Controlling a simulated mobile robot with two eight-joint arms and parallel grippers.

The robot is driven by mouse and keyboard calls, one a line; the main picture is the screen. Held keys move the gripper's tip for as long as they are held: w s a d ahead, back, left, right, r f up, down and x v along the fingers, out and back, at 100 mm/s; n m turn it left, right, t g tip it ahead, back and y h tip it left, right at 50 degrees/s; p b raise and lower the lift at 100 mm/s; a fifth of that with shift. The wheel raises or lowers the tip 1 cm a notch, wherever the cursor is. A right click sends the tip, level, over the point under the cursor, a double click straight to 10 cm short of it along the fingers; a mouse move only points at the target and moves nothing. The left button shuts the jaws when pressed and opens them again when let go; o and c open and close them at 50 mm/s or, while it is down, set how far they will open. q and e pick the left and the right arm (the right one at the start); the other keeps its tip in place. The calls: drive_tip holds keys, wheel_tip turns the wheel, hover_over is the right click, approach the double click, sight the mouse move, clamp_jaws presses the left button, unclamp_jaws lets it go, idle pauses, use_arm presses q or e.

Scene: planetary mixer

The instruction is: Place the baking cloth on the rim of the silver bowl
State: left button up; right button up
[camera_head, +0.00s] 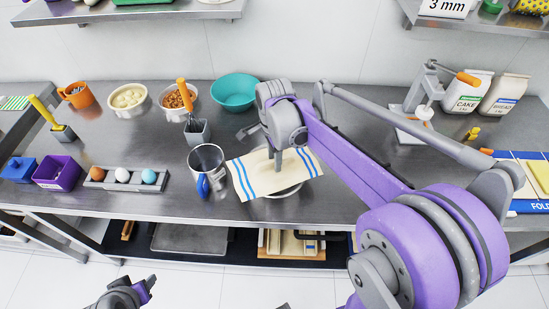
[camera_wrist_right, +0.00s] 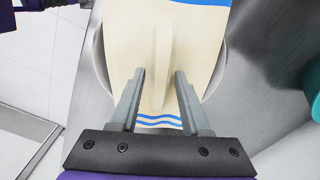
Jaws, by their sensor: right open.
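The baking cloth (camera_head: 243,180), cream with blue stripes, lies spread across the top of the silver bowl (camera_head: 291,191), covering most of it. Part of the bowl's rim shows past the cloth in the head view. My right gripper (camera_head: 278,164) points down over the cloth. In the right wrist view the fingers (camera_wrist_right: 160,76) are apart, on either side of a raised fold in the cloth (camera_wrist_right: 190,30); whether they touch it I cannot tell. The bowl's rim (camera_wrist_right: 99,62) shows beside the cloth there. My left gripper (camera_head: 140,291) is low at the bottom left, away from the counter; its jaw opening is unclear.
A metal pitcher with a blue handle (camera_head: 207,168) stands just left of the cloth. A teal bowl (camera_head: 236,91) and a whisk in a grey holder (camera_head: 195,130) stand behind. An egg tray (camera_head: 127,180) is farther left. The counter's front strip (camera_head: 180,208) is clear.

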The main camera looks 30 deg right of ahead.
wheel_tip(320, 180, up, 11)
drive_tip(key=s+a+f+n+t, duration=0.2)
drive_tip(key=s+f+n, duration=0.4)
drive_tip(key=n, duration=0.3)
drive_tip(key=s+a+f+n+t, duration=0.3)
drive_tip(key=s+f+n, duration=0.3)
drive_tip(key=s+n, duration=0.2)
drive_tip(key=shift+a+n+t+p, duration=0.35)
drive_tip(key=shift+a+n, duration=0.55)
drive_tip(key=shift+n, duration=0.3)
drive_tip(key=shift+s, duration=0.1)
